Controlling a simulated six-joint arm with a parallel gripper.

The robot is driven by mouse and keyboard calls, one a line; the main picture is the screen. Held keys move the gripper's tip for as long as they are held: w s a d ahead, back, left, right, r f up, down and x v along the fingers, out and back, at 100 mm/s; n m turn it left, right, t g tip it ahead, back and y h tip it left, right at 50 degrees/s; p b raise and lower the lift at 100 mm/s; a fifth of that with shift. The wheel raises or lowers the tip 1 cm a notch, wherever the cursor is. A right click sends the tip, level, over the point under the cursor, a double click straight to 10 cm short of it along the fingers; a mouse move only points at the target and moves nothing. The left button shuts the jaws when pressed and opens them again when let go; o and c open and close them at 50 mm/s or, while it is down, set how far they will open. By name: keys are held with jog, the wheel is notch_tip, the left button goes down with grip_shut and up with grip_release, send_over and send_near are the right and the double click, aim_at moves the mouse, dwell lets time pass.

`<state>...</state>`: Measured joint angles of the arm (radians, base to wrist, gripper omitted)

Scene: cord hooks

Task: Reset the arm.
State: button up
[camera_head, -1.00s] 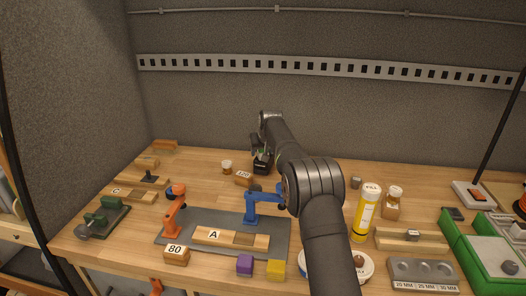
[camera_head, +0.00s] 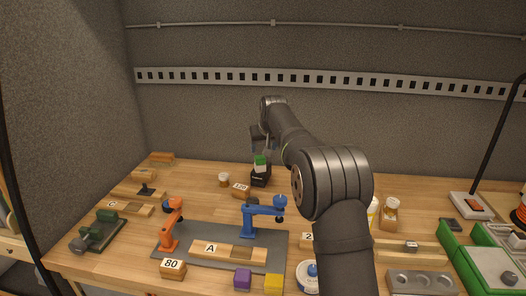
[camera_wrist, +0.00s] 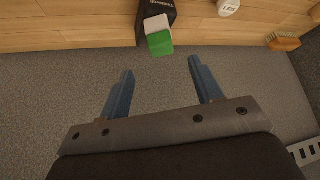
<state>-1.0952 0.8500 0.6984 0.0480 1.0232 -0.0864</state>
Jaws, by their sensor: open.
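My gripper (camera_head: 262,147) is at the back of the bench in the head view, above a small black holder (camera_head: 260,181). A green-and-white block (camera_head: 260,161) stands in or on that holder. In the wrist view my gripper's two blue-grey fingers (camera_wrist: 164,80) are spread wide with nothing between them. The green-and-white block (camera_wrist: 159,42) and the black holder (camera_wrist: 156,10) lie beyond the fingertips, apart from them.
A bottle (camera_head: 224,180) and a wooden block marked 120 (camera_head: 240,190) stand beside the holder. A blue clamp arm (camera_head: 262,209) and an orange one (camera_head: 171,224) stand on a grey mat (camera_head: 200,232). The slotted rail (camera_head: 200,75) runs along the wall behind.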

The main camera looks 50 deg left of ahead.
aim_at(260, 156)
dwell(0.3)
jog(key=x, duration=1.2)
jog(key=shift+s, duration=0.1)
jog(key=shift+a+r, duration=0.1)
jog(key=shift+r, duration=1.35)
